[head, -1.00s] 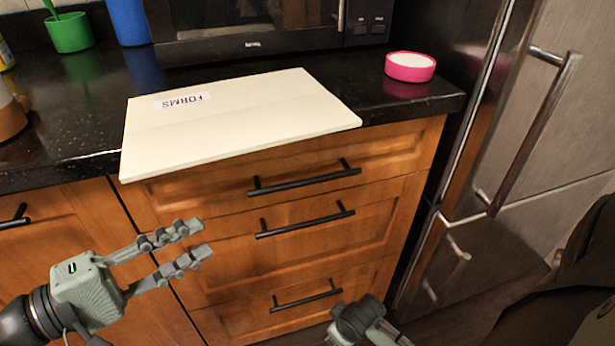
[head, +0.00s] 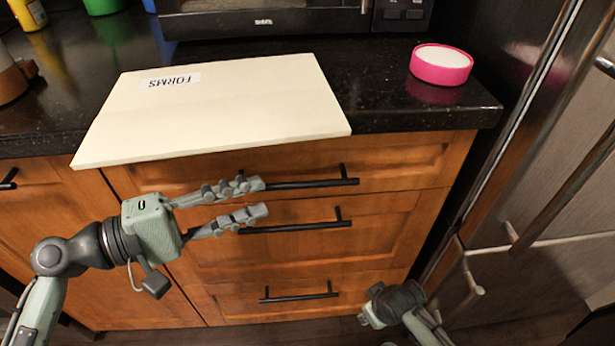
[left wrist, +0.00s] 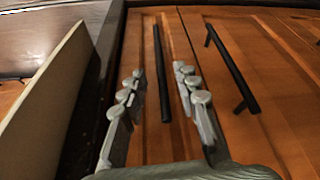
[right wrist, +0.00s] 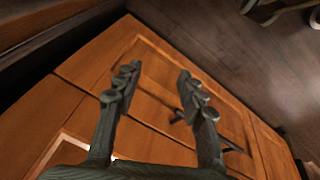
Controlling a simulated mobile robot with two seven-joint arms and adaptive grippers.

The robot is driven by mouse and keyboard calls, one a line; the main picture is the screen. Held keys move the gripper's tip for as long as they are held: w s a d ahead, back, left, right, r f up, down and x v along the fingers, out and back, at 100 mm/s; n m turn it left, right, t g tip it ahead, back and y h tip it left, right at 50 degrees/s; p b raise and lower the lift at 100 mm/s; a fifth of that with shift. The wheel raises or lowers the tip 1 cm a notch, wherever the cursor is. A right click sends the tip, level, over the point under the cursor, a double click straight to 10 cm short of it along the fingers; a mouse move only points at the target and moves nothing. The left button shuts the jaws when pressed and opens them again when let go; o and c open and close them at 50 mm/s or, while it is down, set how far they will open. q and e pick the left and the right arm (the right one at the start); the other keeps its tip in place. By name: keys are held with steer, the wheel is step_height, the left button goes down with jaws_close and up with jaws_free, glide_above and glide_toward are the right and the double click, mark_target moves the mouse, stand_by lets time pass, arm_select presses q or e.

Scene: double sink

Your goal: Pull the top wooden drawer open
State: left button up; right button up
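The top wooden drawer (head: 400,165) is closed under the dark countertop. Its black bar handle (head: 318,183) is partly hidden by my left fingers in the head view. My left gripper (head: 262,198) is open in front of the drawers, at the left part of the top handle. In the left wrist view the top handle (left wrist: 161,75) runs between the two spread fingers, with no finger visibly closed on it. My right gripper (head: 372,312) is low, near the bottom drawer. In the right wrist view its fingers (right wrist: 157,82) are apart and empty.
A cream folder marked FORMS (head: 225,110) lies on the counter and overhangs its front edge above the top drawer. A pink round container (head: 440,66) stands at the right. The middle drawer handle (head: 300,227) is just below. A steel fridge (head: 560,180) stands at the right.

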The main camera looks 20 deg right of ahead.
mark_target(283, 189)
arm_select(q)
steer(key=d, duration=0.5)
steer(key=d+p, duration=0.1)
steer(key=d, duration=0.1)
steer(key=shift+w+d+f, duration=0.25)
steer(key=shift+w, duration=0.15)
arm_select(e)
steer(key=f, duration=0.2)
steer(key=shift+s+a+f, duration=0.15)
steer(key=shift+s+f, duration=0.1)
steer(key=shift+f, duration=0.15)
arm_select(q)
steer(key=shift+c, duration=0.6)
jaws_close()
